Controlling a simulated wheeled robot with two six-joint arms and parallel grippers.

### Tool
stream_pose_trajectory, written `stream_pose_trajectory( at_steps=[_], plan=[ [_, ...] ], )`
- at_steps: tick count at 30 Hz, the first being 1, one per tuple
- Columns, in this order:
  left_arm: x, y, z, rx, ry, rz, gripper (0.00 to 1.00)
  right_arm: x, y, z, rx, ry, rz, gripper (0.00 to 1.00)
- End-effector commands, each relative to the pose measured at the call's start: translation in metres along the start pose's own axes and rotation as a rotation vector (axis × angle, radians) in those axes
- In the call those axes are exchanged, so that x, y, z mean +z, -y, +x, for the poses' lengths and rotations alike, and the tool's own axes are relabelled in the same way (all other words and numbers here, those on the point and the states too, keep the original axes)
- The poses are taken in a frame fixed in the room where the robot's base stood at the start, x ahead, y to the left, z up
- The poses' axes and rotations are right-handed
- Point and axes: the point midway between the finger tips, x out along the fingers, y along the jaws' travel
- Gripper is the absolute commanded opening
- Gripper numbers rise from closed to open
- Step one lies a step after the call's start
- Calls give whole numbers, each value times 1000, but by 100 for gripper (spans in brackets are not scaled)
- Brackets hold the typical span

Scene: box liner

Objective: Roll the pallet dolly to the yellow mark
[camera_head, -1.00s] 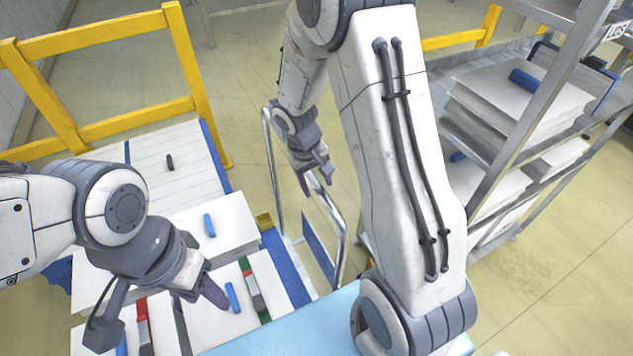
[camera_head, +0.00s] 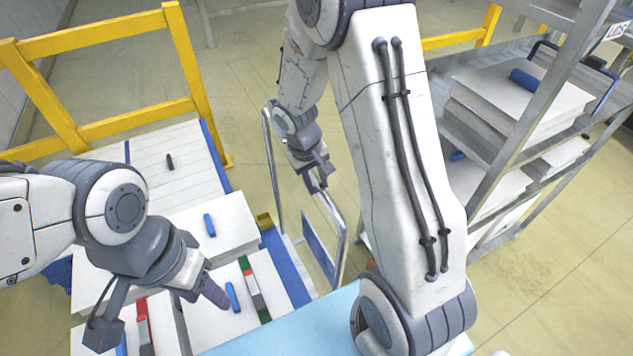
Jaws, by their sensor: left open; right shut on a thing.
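A metal tube handle frame (camera_head: 278,180) with a blue panel (camera_head: 320,253) stands in the middle of the view and looks like the dolly's push handle. My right gripper (camera_head: 317,184) is shut on its upper tube. The dolly's deck and wheels cannot be made out clearly. My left gripper (camera_head: 158,314) is open and empty, above white stacks at the lower left. No yellow floor mark can be clearly made out.
White stacks (camera_head: 215,222) with coloured pieces lie on a blue-edged platform at left. A yellow railing (camera_head: 100,35) stands behind. A metal shelf rack (camera_head: 520,140) stands at right. Bare floor (camera_head: 235,70) lies beyond the handle. A light blue surface (camera_head: 285,325) is in front.

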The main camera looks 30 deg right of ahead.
Motion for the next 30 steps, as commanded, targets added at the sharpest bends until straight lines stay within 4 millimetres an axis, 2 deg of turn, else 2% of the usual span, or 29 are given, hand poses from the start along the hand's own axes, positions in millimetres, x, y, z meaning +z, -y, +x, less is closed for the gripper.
stream_pose_trajectory(
  at_steps=[30],
  plan=[
    [0,0,4,0,0,0,50,-1,6,-2,-2,-2,1,0]
  ],
)
